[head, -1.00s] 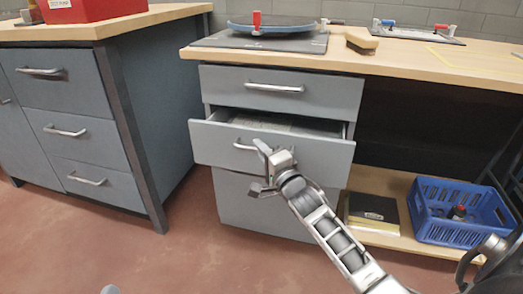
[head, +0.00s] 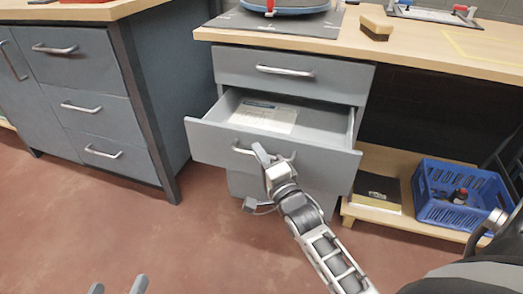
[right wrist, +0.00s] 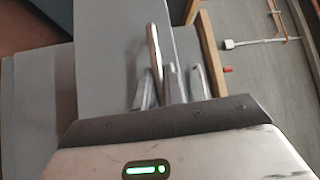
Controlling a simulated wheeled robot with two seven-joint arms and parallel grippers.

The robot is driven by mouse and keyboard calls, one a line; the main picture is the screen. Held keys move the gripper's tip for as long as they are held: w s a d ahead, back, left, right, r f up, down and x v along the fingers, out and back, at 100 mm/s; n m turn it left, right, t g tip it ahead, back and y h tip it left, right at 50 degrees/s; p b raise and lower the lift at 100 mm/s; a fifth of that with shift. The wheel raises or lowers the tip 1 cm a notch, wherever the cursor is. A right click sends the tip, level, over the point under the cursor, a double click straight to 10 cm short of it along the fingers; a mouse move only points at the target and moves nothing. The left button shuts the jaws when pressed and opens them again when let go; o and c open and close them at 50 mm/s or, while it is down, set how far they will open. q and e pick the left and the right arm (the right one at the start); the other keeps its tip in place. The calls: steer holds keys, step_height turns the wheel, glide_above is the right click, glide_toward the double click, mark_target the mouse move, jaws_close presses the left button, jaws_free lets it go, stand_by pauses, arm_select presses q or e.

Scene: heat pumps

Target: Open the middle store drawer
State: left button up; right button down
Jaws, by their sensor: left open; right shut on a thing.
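The middle store drawer (head: 200,145) is a grey drawer in the cabinet under the wooden worktop. It is pulled well out, and a paper with print (head: 264,116) lies inside. My right gripper (head: 257,178) is at the drawer's front, shut on its silver bar handle (head: 240,150). The right wrist view shows the handle bar (right wrist: 154,50) at the fingers. My left gripper (head: 118,287) is open and empty, with only its fingertips showing at the bottom left edge, well away from the drawer.
The top drawer (head: 232,66) above is closed. A blue crate (head: 440,212) and a dark flat box (head: 378,190) stand on the low shelf at right. Another drawer cabinet (head: 70,70) stands at left. The red floor between is clear.

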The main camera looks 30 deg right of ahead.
steer(key=c, duration=1.5)
jaws_free()
steer(key=shift+s, duration=0.1)
arm_select(q)
steer(key=a+f+g+y+p, duration=0.1)
steer(key=p, duration=0.2)
steer(key=shift+f, duration=0.2)
arm_select(e)
steer(key=s+a+f, duration=0.1)
steer(key=s+f, duration=0.1)
steer(key=s, duration=1.3)
steer(key=shift+s, duration=0.25)
